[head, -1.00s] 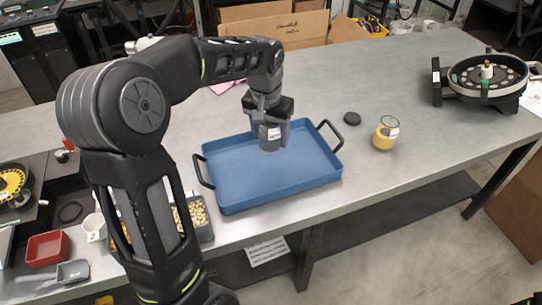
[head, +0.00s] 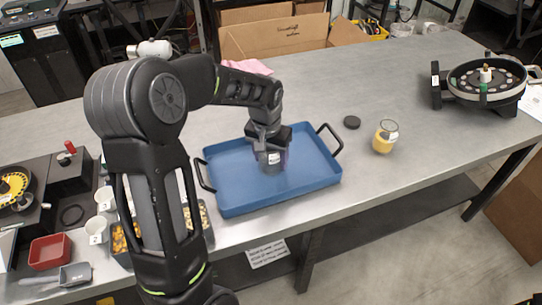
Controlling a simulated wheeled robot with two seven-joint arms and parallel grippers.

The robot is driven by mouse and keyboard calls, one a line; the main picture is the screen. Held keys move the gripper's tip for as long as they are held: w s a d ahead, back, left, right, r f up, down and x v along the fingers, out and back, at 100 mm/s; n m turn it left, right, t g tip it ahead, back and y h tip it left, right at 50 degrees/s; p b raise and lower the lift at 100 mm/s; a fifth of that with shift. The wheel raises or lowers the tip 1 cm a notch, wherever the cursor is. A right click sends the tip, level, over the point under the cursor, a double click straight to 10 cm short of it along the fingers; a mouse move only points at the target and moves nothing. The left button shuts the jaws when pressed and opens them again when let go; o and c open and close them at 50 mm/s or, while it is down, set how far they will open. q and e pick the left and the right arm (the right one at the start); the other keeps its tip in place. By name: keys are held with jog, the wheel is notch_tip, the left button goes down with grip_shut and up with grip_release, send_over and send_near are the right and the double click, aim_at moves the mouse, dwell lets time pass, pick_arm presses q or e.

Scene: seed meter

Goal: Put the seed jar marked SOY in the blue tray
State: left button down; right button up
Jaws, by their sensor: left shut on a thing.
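The blue tray (head: 226,196) lies on the grey table, with a black handle at each end. My left gripper (head: 271,155) is over the tray's inside, pointing down and shut on a jar (head: 273,161) with a small white label. The jar looks grey and clear, and the print on its label is too small to read. The jar is low within the tray's outline; I cannot tell if its base touches the tray floor. The gripper hides part of the jar. My right gripper is not in view.
A jar with yellow contents (head: 383,142) stands right of the tray, near a black lid (head: 352,122). A round seed meter (head: 486,80) is at the far right. A red bin (head: 50,251), a scoop (head: 74,275) and white cups (head: 97,228) are at left.

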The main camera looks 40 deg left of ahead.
pick_arm(q)
jog(key=shift+f, duration=0.2)
jog(key=shift+c, duration=2.1)
grip_release()
jog(key=shift+r, duration=0.1)
jog(key=shift+r, duration=0.1)
jog(key=r, duration=0.4)
jog(key=s+r, duration=0.1)
jog(key=r, duration=0.3)
jog(key=r+b, duration=0.1)
jog(key=r, duration=0.3)
jog(key=shift+s+d, duration=0.2)
jog(key=shift+s, duration=0.2)
